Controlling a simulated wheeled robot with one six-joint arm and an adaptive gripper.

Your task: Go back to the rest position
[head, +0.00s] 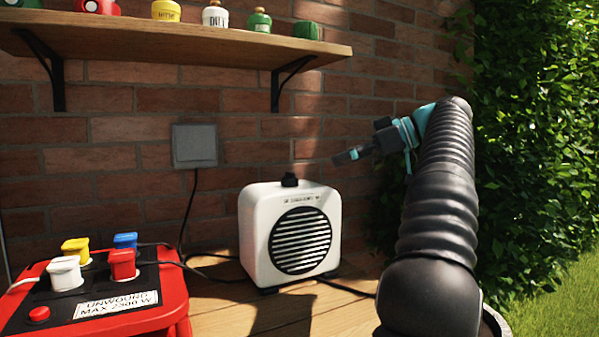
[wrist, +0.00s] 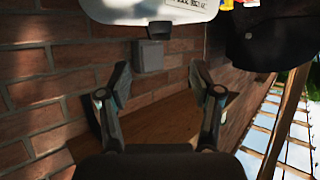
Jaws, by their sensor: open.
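My gripper (head: 348,156) is in the air in front of the brick wall, to the right of and above a white heater (head: 262,225) on the wooden table. In the wrist view my gripper (wrist: 163,85) has its two fingers spread apart with nothing between them. The white heater (wrist: 115,8) also shows at the top of the wrist view, apart from the fingers. It has a round dark grille and a black knob (head: 290,180) on top.
A red power box (head: 170,310) with several coloured plugs stands at the front left. A wooden shelf (head: 180,45) holds small jars above. A grey wall box (head: 195,146) hangs on the bricks. Cables run across the table (head: 235,310). A hedge (head: 540,130) is at right.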

